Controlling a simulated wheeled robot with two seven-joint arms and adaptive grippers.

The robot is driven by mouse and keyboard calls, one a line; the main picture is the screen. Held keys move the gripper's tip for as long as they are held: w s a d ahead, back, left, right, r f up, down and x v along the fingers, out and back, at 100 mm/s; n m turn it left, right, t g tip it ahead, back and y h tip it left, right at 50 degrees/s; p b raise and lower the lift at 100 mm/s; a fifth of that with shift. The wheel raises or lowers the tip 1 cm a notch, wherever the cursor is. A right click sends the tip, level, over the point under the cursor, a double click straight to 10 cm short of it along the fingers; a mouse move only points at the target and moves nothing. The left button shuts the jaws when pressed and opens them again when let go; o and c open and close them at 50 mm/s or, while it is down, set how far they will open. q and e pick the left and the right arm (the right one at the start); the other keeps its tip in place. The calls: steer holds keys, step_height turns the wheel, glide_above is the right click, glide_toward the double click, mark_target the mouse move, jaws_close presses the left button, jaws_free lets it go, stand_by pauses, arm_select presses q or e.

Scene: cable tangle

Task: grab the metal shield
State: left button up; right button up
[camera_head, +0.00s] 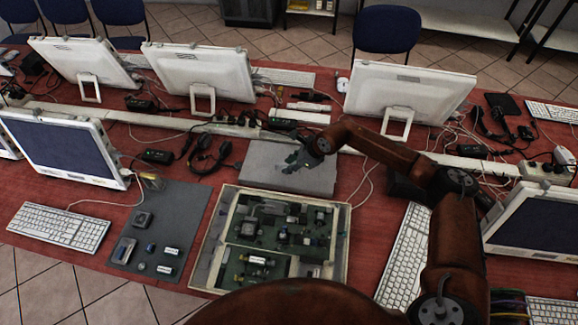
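I cannot tell for sure which part is the metal shield. A grey metal-looking rectangular piece (124,250) lies at the left edge of the dark grey mat (185,205), left of the open case. A smaller grey square piece (142,219) lies above it on the mat. My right gripper (294,161) hangs over a flat grey slab (258,179) behind the open case, well to the right of the mat. It is small and dark, and whether its fingers are open or shut does not show. I see nothing held in it. My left gripper is out of view.
The open case (342,240) holds a green board with several parts. Small cylinders and blocks lie on the mat's front half. A keyboard (60,227) stands left, another (405,255) right. Monitors and loose cables crowd the red table's back.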

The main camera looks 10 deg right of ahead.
jaws_close()
stand_by(0.6)
